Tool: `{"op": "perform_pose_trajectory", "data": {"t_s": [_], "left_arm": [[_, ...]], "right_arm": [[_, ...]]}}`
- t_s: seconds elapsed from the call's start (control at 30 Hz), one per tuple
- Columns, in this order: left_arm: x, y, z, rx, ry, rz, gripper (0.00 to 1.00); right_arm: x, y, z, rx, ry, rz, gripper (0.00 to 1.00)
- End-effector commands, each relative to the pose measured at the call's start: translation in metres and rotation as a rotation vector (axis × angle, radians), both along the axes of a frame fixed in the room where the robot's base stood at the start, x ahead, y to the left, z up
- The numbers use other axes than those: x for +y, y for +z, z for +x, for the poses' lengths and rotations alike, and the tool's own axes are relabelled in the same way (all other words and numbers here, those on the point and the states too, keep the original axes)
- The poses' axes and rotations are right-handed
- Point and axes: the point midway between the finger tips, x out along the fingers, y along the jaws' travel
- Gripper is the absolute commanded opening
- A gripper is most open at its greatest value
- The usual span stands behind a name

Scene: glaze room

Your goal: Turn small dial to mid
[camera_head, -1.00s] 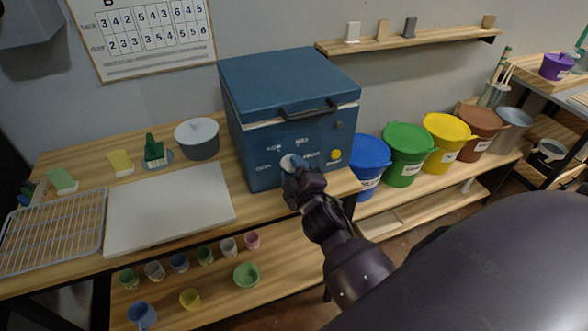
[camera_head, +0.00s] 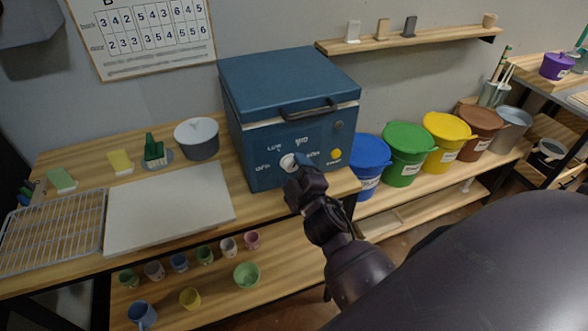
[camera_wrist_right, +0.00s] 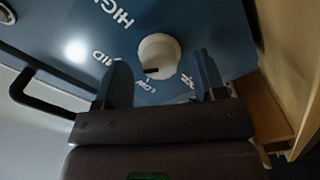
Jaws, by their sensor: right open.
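The blue kiln-like box (camera_head: 285,80) stands on the wooden bench with its lid down. A small white dial (camera_head: 288,162) sits on its front panel, ringed by OFF, LOW, MID and HIGH labels. In the right wrist view the dial (camera_wrist_right: 160,52) has a dark mark at its edge facing LOW. My right gripper (camera_head: 297,167) is just in front of the dial. In the right wrist view it is open (camera_wrist_right: 162,72), its two fingers apart on either side of the dial's lower area, not closed on it. My left gripper is not in view.
A black handle (camera_head: 308,112) juts out above the dial. A yellow button (camera_head: 335,154) and a grey knob (camera_head: 338,125) are to its right. A white board (camera_head: 170,205) and wire rack (camera_head: 55,230) lie left. Coloured buckets (camera_head: 407,152) stand right.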

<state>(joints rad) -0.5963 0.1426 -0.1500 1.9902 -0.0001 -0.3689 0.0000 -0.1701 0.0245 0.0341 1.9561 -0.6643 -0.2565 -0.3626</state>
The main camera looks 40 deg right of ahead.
Motion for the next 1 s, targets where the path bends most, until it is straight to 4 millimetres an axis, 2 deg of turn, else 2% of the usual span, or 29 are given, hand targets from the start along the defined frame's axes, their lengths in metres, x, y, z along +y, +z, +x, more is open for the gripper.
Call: {"op": "perform_pose_trajectory", "data": {"t_s": [0.53, 0.7, 1.0], "left_arm": [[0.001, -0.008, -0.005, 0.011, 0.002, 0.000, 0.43], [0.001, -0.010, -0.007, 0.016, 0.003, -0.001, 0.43], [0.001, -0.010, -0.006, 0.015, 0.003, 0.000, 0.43]], "right_arm": [[0.019, 0.000, -0.080, 0.000, -0.001, 0.000, 0.64], [0.022, 0.000, -0.094, -0.001, 0.000, 0.000, 0.64], [0.024, 0.001, -0.098, -0.001, 0.000, 0.000, 0.64]]}}
